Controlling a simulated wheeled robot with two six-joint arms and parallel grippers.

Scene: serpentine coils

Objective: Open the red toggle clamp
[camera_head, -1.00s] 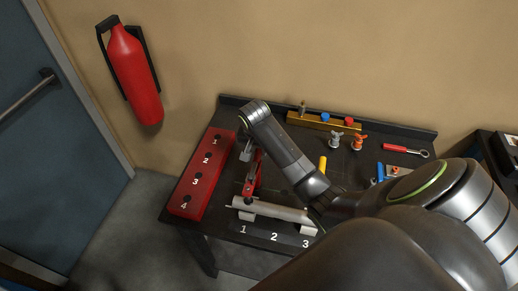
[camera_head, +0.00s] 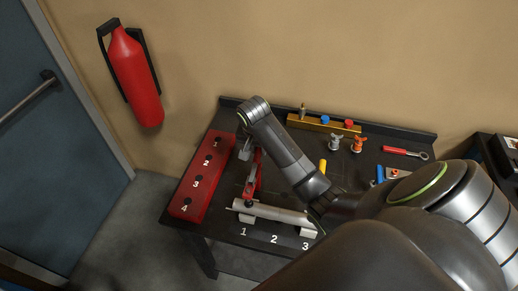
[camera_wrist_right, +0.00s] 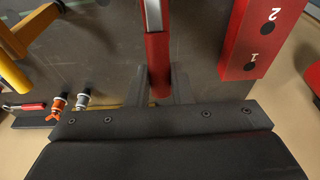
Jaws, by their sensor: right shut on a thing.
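The red toggle clamp (camera_head: 250,188) stands on the dark bench, at the left end of a pale pipe (camera_head: 275,211) in the head view. Its red lever (camera_wrist_right: 157,62) runs down the middle of the right wrist view, with a pale metal strip at the top. My right gripper (camera_head: 245,150) is at the far end of the clamp, partly hidden by its own arm. In the wrist view its dark fingers (camera_wrist_right: 160,92) stand on both sides of the lever's end, shut on it. My left gripper is not in view.
A red block (camera_head: 183,205) with numbered holes lies close to the left of the clamp. A brass rack (camera_head: 310,122) is at the back. A yellow handle (camera_head: 322,165), small valves (camera_head: 357,144) and a red-handled wrench (camera_head: 397,150) lie to the right.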

